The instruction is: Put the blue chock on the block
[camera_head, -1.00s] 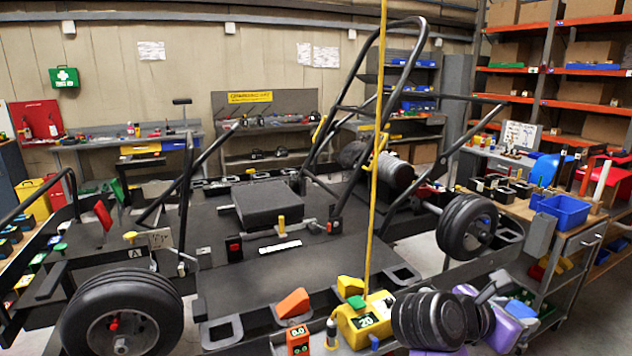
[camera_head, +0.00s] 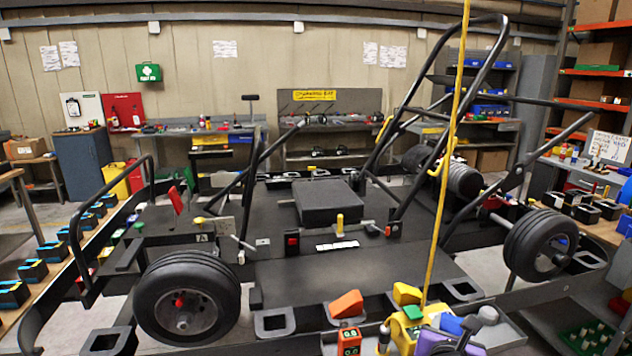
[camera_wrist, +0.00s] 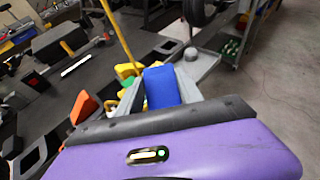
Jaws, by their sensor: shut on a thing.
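The blue chock (camera_wrist: 161,87) is between the grey fingers of my gripper (camera_wrist: 160,92) in the wrist view. In the head view the chock (camera_head: 450,323) shows at the bottom right, above the purple body of my gripper (camera_head: 452,332). My gripper is shut on it and holds it near a yellow box. A dark, flat-topped square block (camera_head: 330,201) sits on the black kart platform, up and left of my gripper; I cannot tell if it is the task's block. The chock's underside is hidden.
An orange wedge (camera_head: 347,304) and a yellow wedge (camera_head: 406,293) lie on the platform's front edge, beside the yellow box (camera_head: 402,333). A yellow pole (camera_head: 447,150) rises near my gripper. Wheels (camera_head: 187,298) (camera_head: 541,246) stand at both sides. The front platform plate (camera_head: 350,275) is mostly clear.

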